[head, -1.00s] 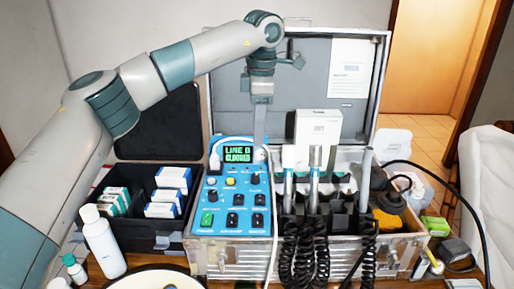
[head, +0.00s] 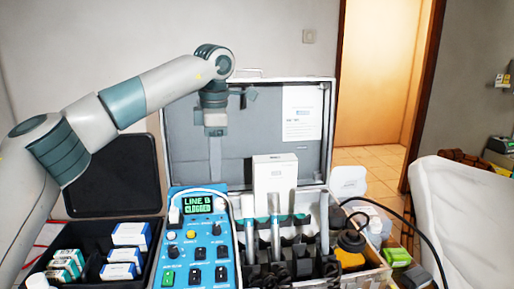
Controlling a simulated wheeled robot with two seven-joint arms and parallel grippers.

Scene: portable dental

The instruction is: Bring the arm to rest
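My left arm comes in from the left and arches over the portable dental unit. My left gripper (head: 214,160) hangs down in front of the open case lid (head: 262,125), above the right part of the blue control panel (head: 200,232). I see it edge-on, so its opening cannot be told; no object shows in it. The panel's small screen (head: 198,205) shows green text that seems to read "LINE B CLOGGED". My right gripper is not in view.
Upright handpieces (head: 275,235) stand in the metal case beside a white box (head: 274,180). A black case (head: 112,180) with small boxes (head: 130,234) is at left. A white chair (head: 470,215) stands at right, before a doorway (head: 385,80).

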